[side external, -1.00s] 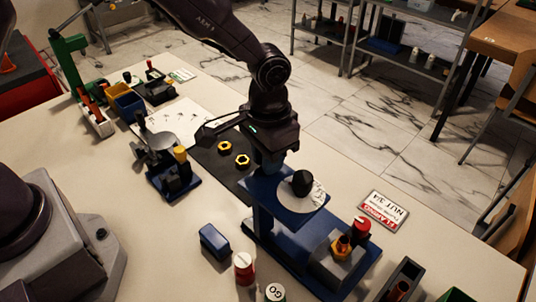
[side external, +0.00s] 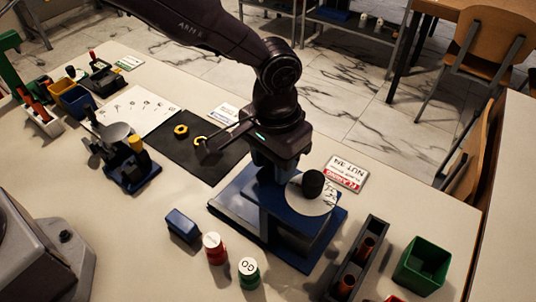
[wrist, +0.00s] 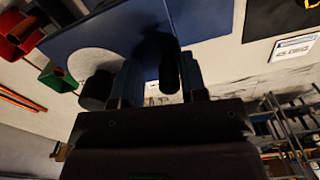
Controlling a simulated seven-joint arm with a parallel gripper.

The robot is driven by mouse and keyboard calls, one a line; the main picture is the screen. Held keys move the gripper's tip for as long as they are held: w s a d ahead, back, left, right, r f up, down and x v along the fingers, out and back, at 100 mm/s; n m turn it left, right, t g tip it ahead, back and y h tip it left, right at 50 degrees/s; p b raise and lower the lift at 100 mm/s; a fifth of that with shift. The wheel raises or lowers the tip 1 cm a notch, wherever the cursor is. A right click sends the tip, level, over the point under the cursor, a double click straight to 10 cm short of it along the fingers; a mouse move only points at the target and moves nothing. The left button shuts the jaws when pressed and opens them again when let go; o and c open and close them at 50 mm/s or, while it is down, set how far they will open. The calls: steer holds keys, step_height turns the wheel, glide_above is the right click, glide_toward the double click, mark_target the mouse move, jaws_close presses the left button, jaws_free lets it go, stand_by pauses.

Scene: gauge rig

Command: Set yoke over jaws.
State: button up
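The yoke is a blue plate (side external: 274,198) bearing a white dial (side external: 307,204) with a black knob (side external: 313,183). My gripper (side external: 276,168) is shut on its upright grip from above and holds it level over the right part of the blue gauge base (side external: 234,208). The jaws with the nut are hidden under or behind the yoke in the side view, so I cannot tell whether the yoke touches them. In the wrist view my gripper (wrist: 162,85) has a dark post between its fingers, with the blue plate (wrist: 215,18) and black knob (wrist: 97,90) beyond.
A nut sign (side external: 344,174) lies behind the base. A dark tray (side external: 357,258) and green bin (side external: 422,266) are at right. Yellow nuts (side external: 181,131) lie on a black mat.

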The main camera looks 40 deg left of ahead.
steer(key=shift+a+r, duration=0.1)
steer(key=shift+a, duration=0.1)
step_height(320, 180, up, 13)
stand_by(0.6)
steer(key=shift+d, duration=0.1)
steer(key=s+a+r+n+t, duration=0.1)
steer(key=s+a+r+t, duration=0.1)
steer(key=s+a, duration=0.7)
steer(key=s+a+r+t, duration=0.3)
steer(key=s+a, duration=0.6)
steer(key=a, duration=0.9)
step_height(320, 180, up, 2)
steer(key=shift+s+r+n+t, duration=0.1)
steer(key=shift+s+n+t, duration=0.2)
steer(key=shift+n, duration=0.1)
